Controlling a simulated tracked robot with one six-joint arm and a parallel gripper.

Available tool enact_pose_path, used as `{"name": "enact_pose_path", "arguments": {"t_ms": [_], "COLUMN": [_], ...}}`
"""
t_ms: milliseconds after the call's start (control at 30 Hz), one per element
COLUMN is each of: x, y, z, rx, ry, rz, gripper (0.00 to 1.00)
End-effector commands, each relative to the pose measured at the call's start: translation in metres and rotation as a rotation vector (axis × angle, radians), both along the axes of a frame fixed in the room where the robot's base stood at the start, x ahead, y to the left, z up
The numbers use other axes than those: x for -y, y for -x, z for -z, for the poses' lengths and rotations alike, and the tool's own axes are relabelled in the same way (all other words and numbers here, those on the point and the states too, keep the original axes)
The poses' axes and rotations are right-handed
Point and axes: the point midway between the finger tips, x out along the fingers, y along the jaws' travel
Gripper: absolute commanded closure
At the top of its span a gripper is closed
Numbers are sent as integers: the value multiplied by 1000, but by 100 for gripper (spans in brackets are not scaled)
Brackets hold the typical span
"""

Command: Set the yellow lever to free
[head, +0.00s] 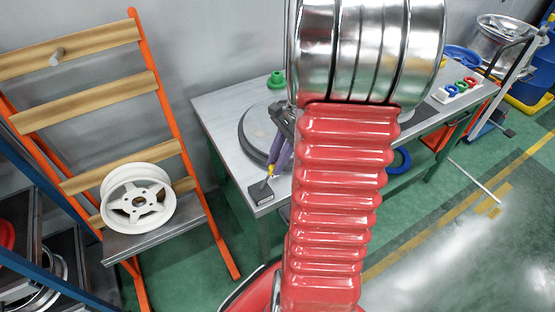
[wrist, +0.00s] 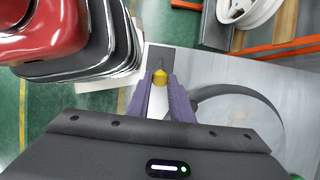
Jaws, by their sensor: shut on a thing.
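The yellow lever (head: 271,171) shows as a small yellow tip above a dark base block (head: 261,193) at the near left corner of the grey bench. In the wrist view the yellow tip (wrist: 160,76) sits between the ends of the purple fingers. My gripper (head: 275,162) reaches down to it from above and is shut on it; it also shows in the wrist view (wrist: 160,88). The fingers hide most of the lever. I cannot read any markings for its positions.
A round dark-rimmed disc (head: 247,133) lies on the bench (head: 215,115) beside my gripper. A green stepped part (head: 276,81) stands behind it. A white wheel (head: 138,198) rests on the orange-framed rack at left. My red arm hides the bench's middle.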

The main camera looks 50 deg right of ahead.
Motion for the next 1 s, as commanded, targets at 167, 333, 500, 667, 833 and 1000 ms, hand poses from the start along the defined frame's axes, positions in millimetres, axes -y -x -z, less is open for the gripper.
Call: {"name": "enact_pose_path", "arguments": {"t_ms": [167,333,500,667,833,1000], "x": [1,-2,-7,-14,-24,-35], "y": [0,0,-2,-4,-7,-10], "z": [0,-2,-4,-7,-10,-12], "rx": [-2,-8,-19,-37,-60,-87], "ry": [4,23,65,129,211,300], "rz": [-3,-3,-5,-7,-7,-9], "gripper": [100,100,100,100,100,100]}}
